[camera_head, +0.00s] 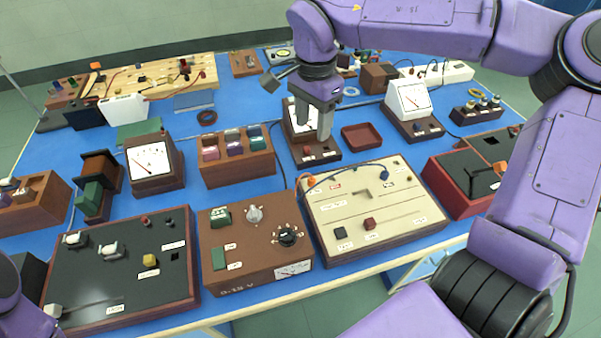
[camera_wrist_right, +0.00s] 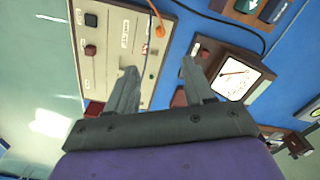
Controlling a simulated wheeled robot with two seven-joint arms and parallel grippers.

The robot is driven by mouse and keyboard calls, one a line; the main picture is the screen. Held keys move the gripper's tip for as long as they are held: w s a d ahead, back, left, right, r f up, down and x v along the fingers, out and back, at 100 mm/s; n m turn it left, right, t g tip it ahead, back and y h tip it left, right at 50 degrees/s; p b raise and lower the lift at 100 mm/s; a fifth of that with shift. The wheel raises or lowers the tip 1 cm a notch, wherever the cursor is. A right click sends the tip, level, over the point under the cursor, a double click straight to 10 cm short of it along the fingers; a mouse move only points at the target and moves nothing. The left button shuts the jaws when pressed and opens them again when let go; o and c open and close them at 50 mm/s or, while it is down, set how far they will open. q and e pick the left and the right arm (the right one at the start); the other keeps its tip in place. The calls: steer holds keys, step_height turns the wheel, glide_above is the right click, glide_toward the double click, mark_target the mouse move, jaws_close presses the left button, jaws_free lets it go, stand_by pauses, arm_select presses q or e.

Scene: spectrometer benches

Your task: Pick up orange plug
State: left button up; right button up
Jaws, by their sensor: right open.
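A small orange piece, which looks like the orange plug (camera_head: 501,168), shows at the right of the black-topped red box (camera_head: 440,196). An orange lead (camera_head: 303,178) shows at the upper left edge of the cream panel (camera_head: 335,222); in the right wrist view the orange lead (camera_wrist_right: 157,38) lies across that panel's edge. Whether this lead ends in a plug is unclear. My right gripper (camera_head: 313,130) points down, open and empty, above the meter stand behind the cream panel. Its two fingers (camera_wrist_right: 160,72) are apart in the wrist view. My left gripper is out of view.
The blue bench is crowded. A brown power box (camera_head: 225,246) and a dark switch board (camera_head: 85,280) stand at the front. A wooden rack (camera_head: 236,170) of coloured blocks stands behind them. A dark red tray (camera_head: 361,138) and a white meter (camera_head: 408,98) stand right of the gripper.

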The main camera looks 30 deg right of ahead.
steer(key=b, duration=0.6)
glide_above(312, 179)
step_height(312, 179, down, 8)
steer(key=r, duration=0.1)
step_height(312, 179, down, 11)
steer(key=shift+r, duration=0.2)
jaws_close()
